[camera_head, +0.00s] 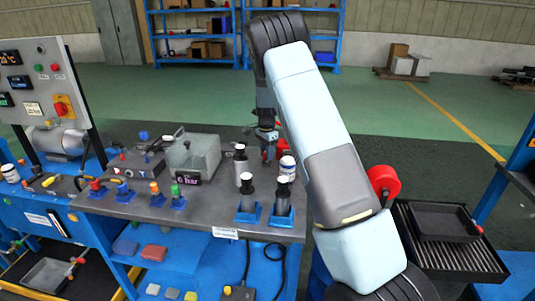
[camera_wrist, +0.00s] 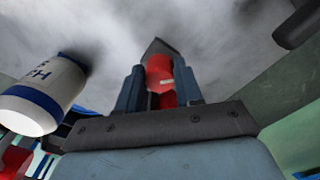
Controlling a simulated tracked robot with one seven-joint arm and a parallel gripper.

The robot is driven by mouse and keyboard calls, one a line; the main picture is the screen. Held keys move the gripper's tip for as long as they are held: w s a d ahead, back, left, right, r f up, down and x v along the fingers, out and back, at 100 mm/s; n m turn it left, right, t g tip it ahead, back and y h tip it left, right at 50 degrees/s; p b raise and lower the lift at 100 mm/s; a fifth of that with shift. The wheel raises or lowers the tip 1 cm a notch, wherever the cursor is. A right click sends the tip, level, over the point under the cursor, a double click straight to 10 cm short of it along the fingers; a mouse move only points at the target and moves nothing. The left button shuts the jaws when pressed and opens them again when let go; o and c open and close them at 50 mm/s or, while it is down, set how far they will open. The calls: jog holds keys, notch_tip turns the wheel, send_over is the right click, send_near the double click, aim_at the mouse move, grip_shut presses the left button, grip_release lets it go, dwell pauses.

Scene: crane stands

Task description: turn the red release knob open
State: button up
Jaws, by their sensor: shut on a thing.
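The red release knob (camera_wrist: 160,72) shows between the two fingers of my gripper (camera_wrist: 159,88) in the wrist view. The gripper is shut on it, with a finger on either side. In the head view my gripper (camera_head: 267,137) points down at the back right part of the grey bench top, and the red knob (camera_head: 268,153) shows only as a small patch below it. A small white mark shows on the knob in the wrist view. The knob's base and its turn angle cannot be made out.
A white bottle with a blue band (camera_head: 287,167) stands close to my gripper and also shows in the wrist view (camera_wrist: 45,95). Several black-and-silver cylinders (camera_head: 246,183) stand nearby. A grey box-shaped device (camera_head: 193,155) is to the left. A red round part (camera_head: 384,181) is beside my arm.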

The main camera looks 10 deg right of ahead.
jog(key=shift+d+m, duration=0.15)
jog(key=shift+m, duration=0.85)
jog(key=o, duration=1)
jog(key=shift+o, duration=0.2)
notch_tip(320, 180, up, 14)
jog(key=shift+f, duration=0.2)
jog(key=shift+r, duration=0.1)
